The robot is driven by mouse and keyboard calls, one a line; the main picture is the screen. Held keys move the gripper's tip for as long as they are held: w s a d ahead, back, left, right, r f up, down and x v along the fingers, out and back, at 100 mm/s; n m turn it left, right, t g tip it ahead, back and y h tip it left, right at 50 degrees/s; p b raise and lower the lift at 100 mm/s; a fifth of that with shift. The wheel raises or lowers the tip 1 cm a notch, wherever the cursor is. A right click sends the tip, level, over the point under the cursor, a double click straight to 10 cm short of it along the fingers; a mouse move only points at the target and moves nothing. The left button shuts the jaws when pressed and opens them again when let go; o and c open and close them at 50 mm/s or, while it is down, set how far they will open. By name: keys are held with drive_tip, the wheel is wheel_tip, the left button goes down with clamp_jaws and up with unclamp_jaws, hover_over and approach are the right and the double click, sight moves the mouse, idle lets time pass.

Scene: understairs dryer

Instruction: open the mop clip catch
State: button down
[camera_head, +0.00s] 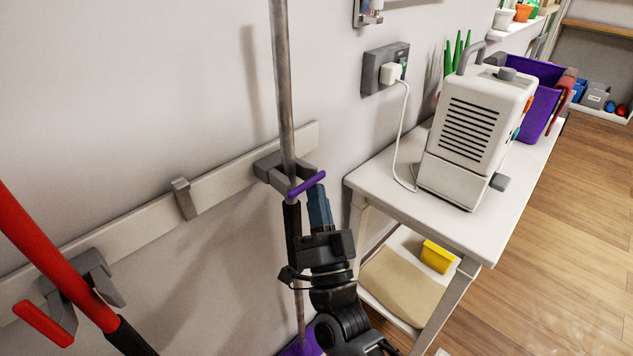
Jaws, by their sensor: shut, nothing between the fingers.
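A grey mop pole (283,75) stands upright in a grey wall clip (270,170) at the right end of a rail. A purple catch (307,184) lies across the front of the pole at this clip. Part of a purple mop head (304,343) shows low down, partly hidden by my arm. My gripper (319,192) is shut and empty, its blue-grey fingers pointing up just below the right end of the purple catch. I cannot tell whether the fingertips touch the catch.
The pale rail (230,181) carries an empty hook (184,198) and, at left, a red pole (45,248) in a clip with a red catch (43,324). A white table (390,201) at right holds a white appliance (470,138), plugged into the wall, and a purple bin (540,120).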

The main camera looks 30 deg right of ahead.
drive_tip(key=shift+w+d+r+m+t+h+b, duration=0.2)
drive_tip(key=shift+r+m+h+b, duration=0.3)
drive_tip(key=shift+r+b, duration=0.5)
drive_tip(key=shift+d+r+m+t+h+b, duration=0.1)
drive_tip(key=shift+r+m+t+h+b, duration=0.2)
drive_tip(key=shift+r+h+b, duration=0.65)
drive_tip(key=shift+f+y, duration=0.2)
drive_tip(key=shift+y, duration=0.15)
drive_tip(key=shift+r, duration=0.1)
wheel_tip(320, 180, up, 6)
drive_tip(key=p, duration=0.5)
drive_tip(key=n+g+y, duration=0.4)
drive_tip(key=n+y, duration=0.3)
drive_tip(key=n, duration=0.1)
approach(320, 176)
drive_tip(key=d+v, duration=0.1)
drive_tip(key=v, duration=0.9)
drive_tip(key=s+r+n+g+y+p, duration=0.1)
drive_tip(key=s+n+g, duration=0.3)
drive_tip(key=s, duration=1.7)
drive_tip(key=r+g, duration=0.1)
drive_tip(key=g, duration=0.1)
drive_tip(key=shift+r+n+g+y, duration=0.2)
drive_tip(key=shift+n+g+y, duration=0.2)
